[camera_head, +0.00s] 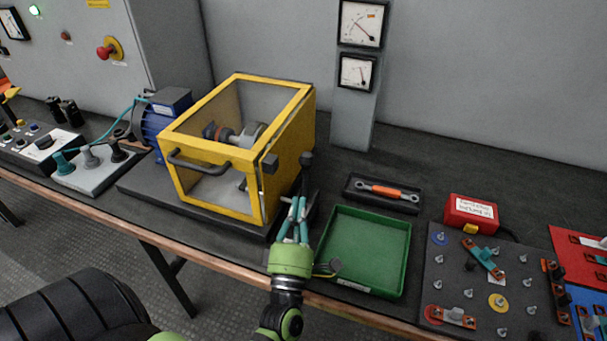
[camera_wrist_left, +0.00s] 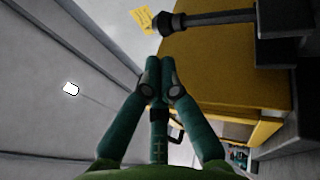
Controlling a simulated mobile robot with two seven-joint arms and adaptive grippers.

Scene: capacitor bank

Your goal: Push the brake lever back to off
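The brake lever (camera_head: 306,159) is a dark shaft with a round black knob. It stands upright beside the right side of the yellow-framed guard box (camera_head: 215,218). In the left wrist view the lever (camera_wrist_left: 215,17) crosses the top right, its knob pointing left. My left gripper (camera_head: 298,203) is just in front of the lever, below knob height in the picture. Its teal fingers are together with nothing visible between them; the fingertips (camera_wrist_left: 160,64) also meet in the left wrist view. They look apart from the knob. The lever's base is partly hidden by the gripper. My right gripper is not seen.
A green tray (camera_head: 405,270) lies right of my left gripper. Behind it is a dark holder with an orange-handled wrench (camera_head: 387,190). A grey meter post (camera_head: 352,115) stands behind the lever. A blue motor (camera_head: 158,120) is left of the guard.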

